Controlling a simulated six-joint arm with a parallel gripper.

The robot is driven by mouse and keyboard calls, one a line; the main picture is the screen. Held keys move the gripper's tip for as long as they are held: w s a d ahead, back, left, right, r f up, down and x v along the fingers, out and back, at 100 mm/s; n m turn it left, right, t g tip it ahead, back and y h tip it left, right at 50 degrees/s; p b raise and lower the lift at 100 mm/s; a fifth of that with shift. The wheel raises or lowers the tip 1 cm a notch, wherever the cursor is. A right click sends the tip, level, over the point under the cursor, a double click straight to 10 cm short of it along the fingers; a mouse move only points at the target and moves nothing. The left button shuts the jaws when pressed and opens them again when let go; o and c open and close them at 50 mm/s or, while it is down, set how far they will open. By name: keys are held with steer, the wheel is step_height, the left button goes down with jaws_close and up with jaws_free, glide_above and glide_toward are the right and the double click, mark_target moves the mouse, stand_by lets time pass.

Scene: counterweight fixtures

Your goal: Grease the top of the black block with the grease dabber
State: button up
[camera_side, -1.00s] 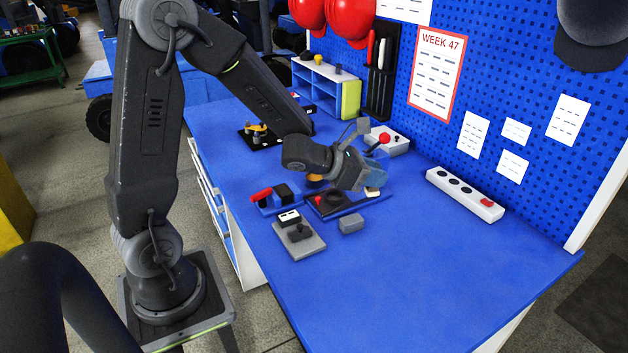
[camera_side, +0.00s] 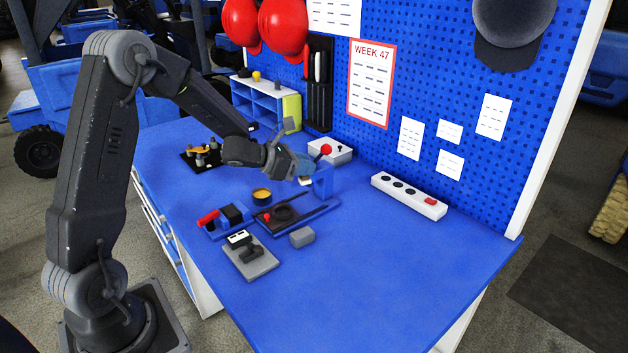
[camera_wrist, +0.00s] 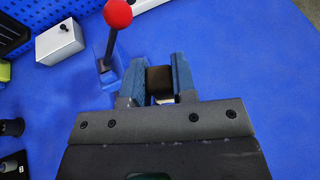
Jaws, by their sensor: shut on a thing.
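My gripper (camera_side: 306,172) is shut on the grease dabber, held above the back end of the long blue fixture. In the wrist view the dabber (camera_wrist: 159,80) is a dark block between the two blue-grey jaws (camera_wrist: 153,82), with a pale part below. Its pale end (camera_side: 305,182) shows under the jaws in the side view. The black block (camera_side: 235,212) sits in a small blue holder with a red handle, front left of my gripper and apart from it. A round black pot (camera_side: 262,196) with yellowish content stands between them.
A blue post (camera_side: 323,181) with a red-ball lever (camera_side: 326,150) rises beside my gripper. The long blue fixture (camera_side: 312,222) carries dark parts. A grey block (camera_side: 302,237), a grey plate (camera_side: 252,268) and a power strip (camera_side: 408,196) lie nearby. The right front bench is clear.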

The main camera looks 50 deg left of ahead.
steer(key=s+a+f, duration=0.1)
steer(key=a+f, duration=0.3)
steer(key=a, duration=0.6)
steer(key=s+a+f, duration=0.1)
steer(key=a+f, duration=0.3)
steer(key=a, duration=0.5)
steer(key=shift+a+f, duration=0.15)
steer(key=shift+f, duration=2.3)
steer(key=shift+f, duration=0.6)
step_height(320, 180, up, 7)
steer(key=shift+r, duration=0.1)
